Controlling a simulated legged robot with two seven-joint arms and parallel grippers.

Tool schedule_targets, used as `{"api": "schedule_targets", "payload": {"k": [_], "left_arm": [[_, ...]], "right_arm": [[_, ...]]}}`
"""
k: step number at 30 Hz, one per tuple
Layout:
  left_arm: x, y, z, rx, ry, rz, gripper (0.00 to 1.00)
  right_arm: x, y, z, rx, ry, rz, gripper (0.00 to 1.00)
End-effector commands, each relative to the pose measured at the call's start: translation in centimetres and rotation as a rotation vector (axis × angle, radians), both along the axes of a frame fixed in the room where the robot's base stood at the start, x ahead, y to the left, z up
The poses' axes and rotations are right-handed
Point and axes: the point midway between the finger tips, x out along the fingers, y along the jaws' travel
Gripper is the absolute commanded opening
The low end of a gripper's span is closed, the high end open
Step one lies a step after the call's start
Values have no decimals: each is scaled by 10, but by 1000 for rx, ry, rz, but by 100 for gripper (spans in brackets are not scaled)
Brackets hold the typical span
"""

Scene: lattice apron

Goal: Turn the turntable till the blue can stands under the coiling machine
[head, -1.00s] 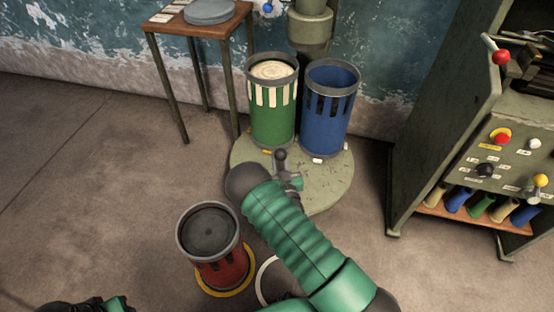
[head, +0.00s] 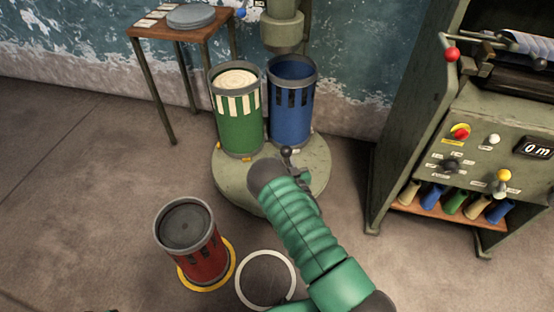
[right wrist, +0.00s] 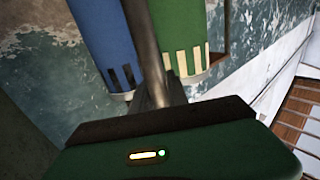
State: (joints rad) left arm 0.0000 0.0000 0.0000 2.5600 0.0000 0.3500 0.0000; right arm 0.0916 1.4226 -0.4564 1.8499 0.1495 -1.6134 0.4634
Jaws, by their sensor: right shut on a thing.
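The blue can (head: 292,112) stands upright at the back right of the round grey-green turntable (head: 232,180). A green can (head: 240,132) with pale contents stands to its left. The coiling machine's grey-green head (head: 283,32) shows just above the blue can's mouth, slightly left of its centre. My right gripper (head: 302,182) is at the turntable's front, shut on its dark knobbed handle post (head: 287,153); my forearm partly hides it. In the right wrist view the post (right wrist: 148,45) rises from the jaws, before the blue can (right wrist: 95,30) and green can (right wrist: 182,30).
A red can (head: 203,258) stands on a yellow floor ring at front left, beside an empty white ring (head: 241,291). A small wooden table (head: 205,36) is at the back left. A control cabinet (head: 470,140) stands at right.

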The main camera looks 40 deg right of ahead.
Motion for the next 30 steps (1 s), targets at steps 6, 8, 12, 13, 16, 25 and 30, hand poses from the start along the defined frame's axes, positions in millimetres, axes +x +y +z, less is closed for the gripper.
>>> {"api": "schedule_targets", "payload": {"k": [6, 8, 12, 13, 16, 25, 30], "left_arm": [[0, 0, 4, 0, 0, 0, 36], [0, 0, 4, 0, 0, 0, 36], [0, 0, 5, 0, 0, 0, 36], [0, 0, 5, 0, 0, 0, 36], [0, 0, 6, 0, 0, 0, 36], [0, 0, 6, 0, 0, 0, 36], [0, 0, 6, 0, 0, 0, 36]], "right_arm": [[-10, -22, -3, 3, 9, -9, 0], [-12, -28, -3, 3, 9, -9, 0], [-14, -37, -3, 4, 7, -9, 0], [-14, -39, -3, 4, 7, -9, 0], [-15, -43, -3, 2, 7, -7, 0], [-15, -50, -1, 1, 3, -7, 0], [-15, -51, -1, 1, 2, -5, 0]]}}
